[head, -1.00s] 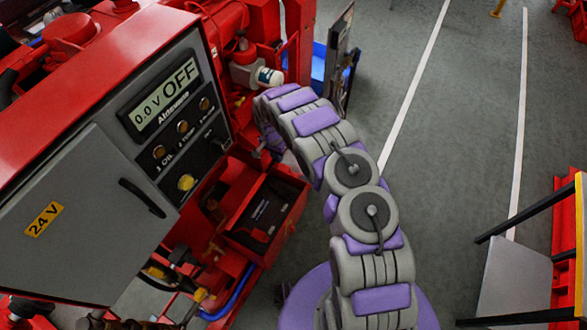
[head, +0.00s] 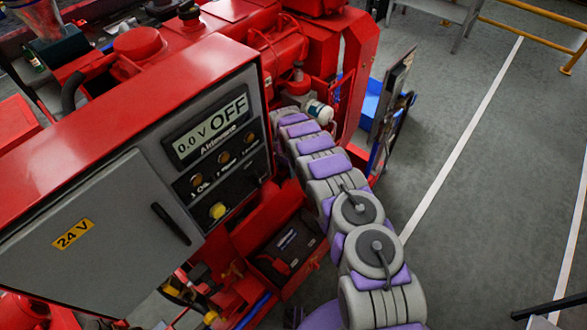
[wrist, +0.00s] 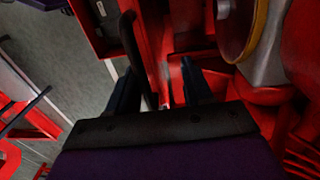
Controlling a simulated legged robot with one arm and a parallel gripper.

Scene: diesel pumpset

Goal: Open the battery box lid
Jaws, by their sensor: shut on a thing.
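The red battery box (head: 288,284) sits low beside the control cabinet in the head view. Its top is uncovered and a dark battery (head: 290,243) shows inside. A red panel that looks like the lid (head: 270,209) stands raised at the box's back, partly hidden by the cabinet. My arm reaches down behind the cabinet's right edge, so its end is hidden there. In the wrist view my gripper (wrist: 160,88) has its two dark fingers around a narrow red part, seemingly the lid's edge. A black curved bar runs close to the left finger.
The grey control cabinet (head: 95,235) reads "OFF" and stands close left of my arm. Red engine parts and a white-ended filter (head: 319,112) lie just beyond. A blue bin (head: 371,100) stands behind. Grey floor (head: 470,150) is clear to the right.

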